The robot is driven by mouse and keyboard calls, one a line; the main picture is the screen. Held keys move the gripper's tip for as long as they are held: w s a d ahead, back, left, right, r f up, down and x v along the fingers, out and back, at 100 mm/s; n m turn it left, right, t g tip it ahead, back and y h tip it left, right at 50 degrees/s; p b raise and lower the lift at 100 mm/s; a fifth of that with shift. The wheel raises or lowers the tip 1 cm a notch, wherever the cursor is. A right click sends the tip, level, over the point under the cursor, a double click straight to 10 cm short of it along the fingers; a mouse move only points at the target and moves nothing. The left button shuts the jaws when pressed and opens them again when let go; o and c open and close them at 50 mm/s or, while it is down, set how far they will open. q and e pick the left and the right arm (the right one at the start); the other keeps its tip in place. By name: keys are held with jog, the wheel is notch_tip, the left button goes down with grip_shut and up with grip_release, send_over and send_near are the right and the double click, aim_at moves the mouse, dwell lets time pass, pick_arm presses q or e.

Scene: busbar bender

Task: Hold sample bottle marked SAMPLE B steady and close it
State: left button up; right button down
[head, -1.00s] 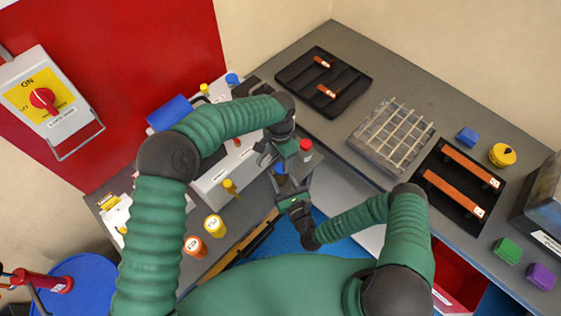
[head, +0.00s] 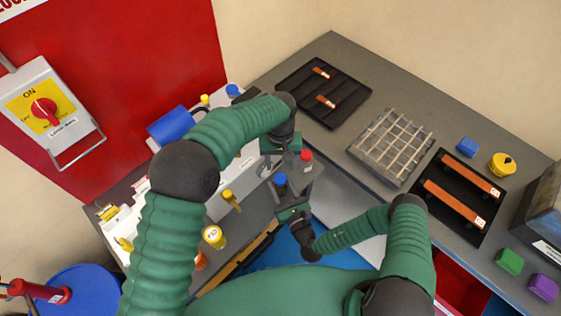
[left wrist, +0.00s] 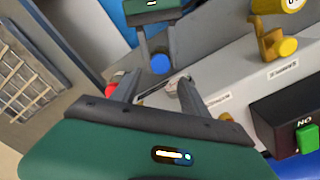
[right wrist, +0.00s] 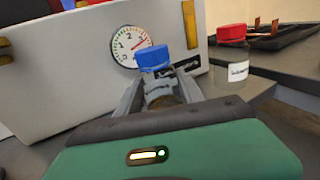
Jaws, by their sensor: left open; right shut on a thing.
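A small bottle with a blue cap (head: 280,180) stands upright between the fingers of my right gripper (head: 293,197). In the right wrist view the blue cap (right wrist: 152,57) sits at the bottle's top, slightly tilted; I cannot tell how tightly it is seated. My right gripper (right wrist: 158,92) is shut on the bottle's body below the cap. Its marking is not readable. My left gripper (head: 282,164) is open and empty, just behind the bottle in the head view. In the left wrist view the blue cap (left wrist: 160,63) lies beyond the open fingertips (left wrist: 155,86), apart from them.
A red-capped bottle (head: 306,155) with a white label stands close by to the right. A grey machine with a dial gauge (right wrist: 130,46) is behind. A wire rack (head: 390,146) and black trays lie further right. Yellow-capped bottle (head: 214,236) stands front left.

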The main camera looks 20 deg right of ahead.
aim_at(281, 177)
pick_arm(q)
notch_tip(281, 177, down, 8)
jog(key=shift+f, duration=0.1)
dwell(0.4)
grip_shut()
dwell(0.3)
jog(key=shift+o, duration=0.9)
grip_release()
